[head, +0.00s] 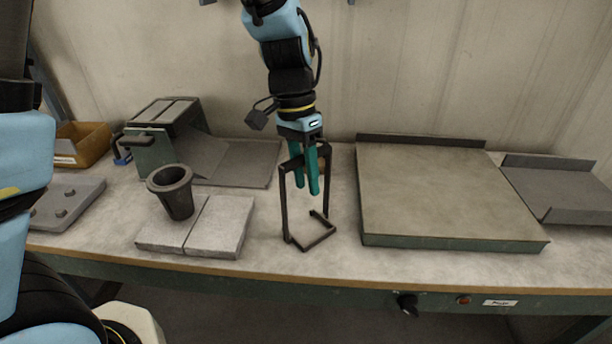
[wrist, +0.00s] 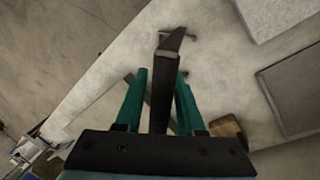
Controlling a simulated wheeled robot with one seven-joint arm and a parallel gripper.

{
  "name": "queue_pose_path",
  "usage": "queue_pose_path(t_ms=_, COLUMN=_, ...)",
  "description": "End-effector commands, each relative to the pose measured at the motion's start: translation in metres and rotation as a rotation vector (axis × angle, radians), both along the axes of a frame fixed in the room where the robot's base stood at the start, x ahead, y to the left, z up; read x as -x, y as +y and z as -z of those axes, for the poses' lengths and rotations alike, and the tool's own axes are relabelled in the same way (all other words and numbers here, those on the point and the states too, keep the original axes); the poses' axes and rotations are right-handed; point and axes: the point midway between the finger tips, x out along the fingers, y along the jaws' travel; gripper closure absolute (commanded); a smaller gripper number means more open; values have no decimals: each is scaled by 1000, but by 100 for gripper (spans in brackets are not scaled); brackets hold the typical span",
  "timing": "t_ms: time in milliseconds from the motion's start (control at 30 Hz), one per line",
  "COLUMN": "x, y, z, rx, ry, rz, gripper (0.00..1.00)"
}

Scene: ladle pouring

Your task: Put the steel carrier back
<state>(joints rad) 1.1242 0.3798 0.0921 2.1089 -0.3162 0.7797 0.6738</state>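The steel carrier (head: 287,209) is a dark open frame with two uprights and an angular foot. It stands upright over the middle of the bench, near the front edge. I cannot tell whether its foot touches the bench. My gripper (head: 314,190) points down at the carrier's top, its teal fingers reaching below the top bar. In the wrist view the carrier's dark bar (wrist: 162,90) runs between the fingers (wrist: 162,75). Narrow gaps seem to show beside the bar, so contact is unclear.
A dark crucible (head: 172,188) stands on pale slabs (head: 222,226) to the left. Behind it is a green-sided box (head: 165,140) with a grey plate (head: 250,163). A large flat plate (head: 440,195) lies right, with a grey tray (head: 560,190) beyond. An orange bin (head: 85,142) is far left.

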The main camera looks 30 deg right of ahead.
Motion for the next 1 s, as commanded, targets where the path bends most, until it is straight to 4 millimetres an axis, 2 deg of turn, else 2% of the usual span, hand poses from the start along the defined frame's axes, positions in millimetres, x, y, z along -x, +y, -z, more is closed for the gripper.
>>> queue_pose_path(t_ms=33, x=0, y=0, z=0, rx=0, ry=0, rz=0, gripper=55)
queue_pose_path(t_ms=100, x=0, y=0, z=0, rx=0, ry=0, rz=0, gripper=48)
queue_pose_path(t_ms=133, x=0, y=0, z=0, rx=0, ry=0, rz=0, gripper=47)
queue_pose_path(t_ms=467, x=0, y=-1, z=-6, rx=2, ry=0, rz=1, gripper=47)
queue_pose_path(t_ms=567, x=-4, y=-1, z=-19, rx=4, ry=-1, rz=1, gripper=47)
queue_pose_path(t_ms=800, x=-15, y=-1, z=-68, rx=7, ry=-4, rz=-1, gripper=47)
queue_pose_path(t_ms=1000, x=-22, y=0, z=-102, rx=4, ry=-1, rz=0, gripper=47)
